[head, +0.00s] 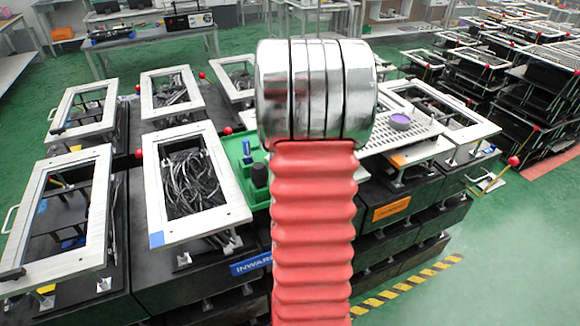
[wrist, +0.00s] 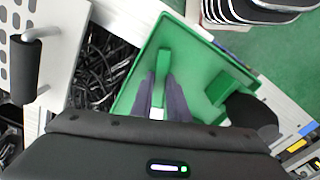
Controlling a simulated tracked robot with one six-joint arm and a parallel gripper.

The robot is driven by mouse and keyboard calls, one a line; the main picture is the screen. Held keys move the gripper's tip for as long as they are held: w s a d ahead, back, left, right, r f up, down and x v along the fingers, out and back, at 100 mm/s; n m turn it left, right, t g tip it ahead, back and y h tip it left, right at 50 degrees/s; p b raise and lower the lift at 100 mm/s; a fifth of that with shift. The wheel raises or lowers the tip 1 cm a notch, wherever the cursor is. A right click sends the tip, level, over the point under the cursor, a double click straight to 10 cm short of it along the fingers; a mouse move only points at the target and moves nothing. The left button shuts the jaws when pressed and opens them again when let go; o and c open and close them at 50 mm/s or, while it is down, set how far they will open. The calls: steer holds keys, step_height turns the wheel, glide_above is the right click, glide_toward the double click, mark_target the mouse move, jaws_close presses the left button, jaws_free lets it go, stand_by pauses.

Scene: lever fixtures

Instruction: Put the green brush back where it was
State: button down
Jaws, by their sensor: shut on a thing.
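The green brush (wrist: 162,66) is a narrow green bar in the wrist view, with a white part low down between my fingers. My gripper (wrist: 161,82) is shut on it, one dark finger on each side. The brush is over the green tray (wrist: 149,57); whether it touches the tray floor I cannot tell. In the head view the green tray (head: 232,150) sits among the fixtures, partly hidden by my red and metal arm. My gripper and the brush do not show in the head view.
A green block (wrist: 228,86) stands at the tray's right side, beside a black round thing (wrist: 252,112). A white frame with black cables (head: 195,185) is left of the tray.

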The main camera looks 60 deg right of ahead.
steer(key=shift+f, duration=0.1)
steer(key=c, duration=1.7)
jaws_free()
steer(key=r, duration=1.2)
steer(key=shift+s+r, duration=0.15)
steer(key=shift+s, duration=0.05)
